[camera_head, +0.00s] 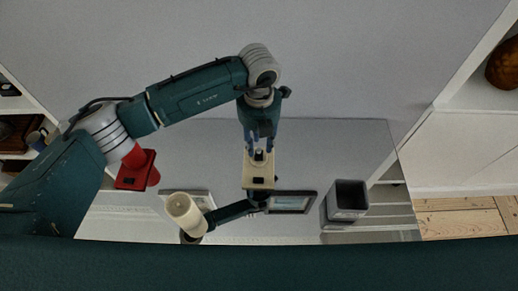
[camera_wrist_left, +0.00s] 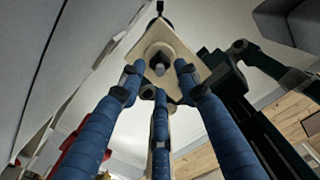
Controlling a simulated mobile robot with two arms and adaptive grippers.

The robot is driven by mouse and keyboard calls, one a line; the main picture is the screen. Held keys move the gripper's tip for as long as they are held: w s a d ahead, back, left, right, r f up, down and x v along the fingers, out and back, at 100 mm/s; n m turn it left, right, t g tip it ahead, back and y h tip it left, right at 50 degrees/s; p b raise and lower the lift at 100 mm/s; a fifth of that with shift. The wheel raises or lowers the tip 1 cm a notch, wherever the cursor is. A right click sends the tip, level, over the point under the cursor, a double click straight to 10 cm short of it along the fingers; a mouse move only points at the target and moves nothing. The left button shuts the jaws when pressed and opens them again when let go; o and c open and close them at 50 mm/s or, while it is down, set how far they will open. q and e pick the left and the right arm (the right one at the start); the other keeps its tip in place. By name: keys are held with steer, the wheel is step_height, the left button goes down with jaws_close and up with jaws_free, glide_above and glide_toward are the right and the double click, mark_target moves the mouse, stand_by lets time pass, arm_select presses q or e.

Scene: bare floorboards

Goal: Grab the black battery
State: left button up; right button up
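A small black block, which looks like the battery (camera_head: 259,154), sits on a round pale ring on top of a beige stand (camera_head: 257,170). In the left wrist view the dark block (camera_wrist_left: 160,65) shows at the centre of the ring on the beige plate (camera_wrist_left: 177,44). My left gripper (camera_head: 259,144) is just behind the block in the head view, its blue fingers pointing at it. In the wrist view the fingers (camera_wrist_left: 157,82) are spread apart, with the block just beyond their tips. Contact cannot be made out.
A red object (camera_head: 136,170) with a dark square stands left, under my arm. A cream cylinder (camera_head: 184,211) is at front left. A dark open-topped box (camera_head: 347,197) and a dark-framed flat panel (camera_head: 290,202) are to the right. The shiny grey surface (camera_head: 340,145) behind is clear.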

arm_select(q)
steer(key=shift+f, duration=1.1)
jaws_close()
arm_select(e)
steer(key=shift+s+r, duration=0.2)
steer(key=shift+r, duration=0.2)
arm_select(q)
steer(key=shift+r, duration=0.15)
